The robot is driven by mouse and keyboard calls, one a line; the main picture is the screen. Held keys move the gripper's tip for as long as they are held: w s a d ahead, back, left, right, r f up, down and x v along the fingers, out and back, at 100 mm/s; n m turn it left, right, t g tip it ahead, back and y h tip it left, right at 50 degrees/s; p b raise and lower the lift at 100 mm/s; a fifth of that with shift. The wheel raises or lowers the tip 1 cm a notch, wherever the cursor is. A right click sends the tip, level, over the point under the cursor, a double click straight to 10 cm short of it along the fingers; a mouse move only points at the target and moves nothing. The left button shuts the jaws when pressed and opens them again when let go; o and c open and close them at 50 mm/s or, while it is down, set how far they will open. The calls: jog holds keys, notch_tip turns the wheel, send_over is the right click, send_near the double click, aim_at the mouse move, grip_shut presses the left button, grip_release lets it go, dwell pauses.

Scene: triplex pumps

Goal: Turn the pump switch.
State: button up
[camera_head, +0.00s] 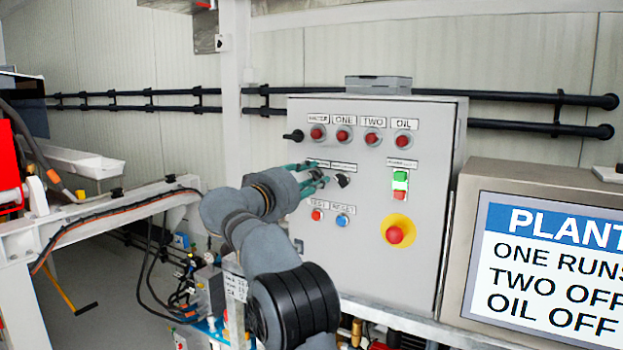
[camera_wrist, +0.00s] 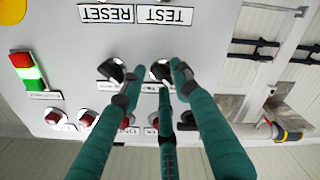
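The grey control panel (camera_head: 375,260) carries two black rotary knobs in its middle row, under small labels I cannot read. The right knob (camera_head: 343,180) is clear of my gripper in the head view; it also shows in the wrist view (camera_wrist: 111,72). In the wrist view, which is upside down, the fingertips (camera_wrist: 156,78) lie around the left knob. I cannot tell whether they touch it.
Red lamps (camera_head: 343,134) line the top row, with a black side switch (camera_head: 293,136) below left. Green and red buttons (camera_head: 400,186) and a yellow-ringed red stop button (camera_head: 395,234) are to the right. TEST (camera_head: 317,215) and RESET (camera_head: 342,220) buttons sit below. A PLANT sign (camera_head: 550,265) stands right.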

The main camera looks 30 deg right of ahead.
jog(key=shift+a, duration=0.1)
jog(key=v, duration=1.1)
jog(key=shift+s+a, duration=0.3)
jog(key=x, duration=1.2)
jog(key=shift+w+d, duration=0.1)
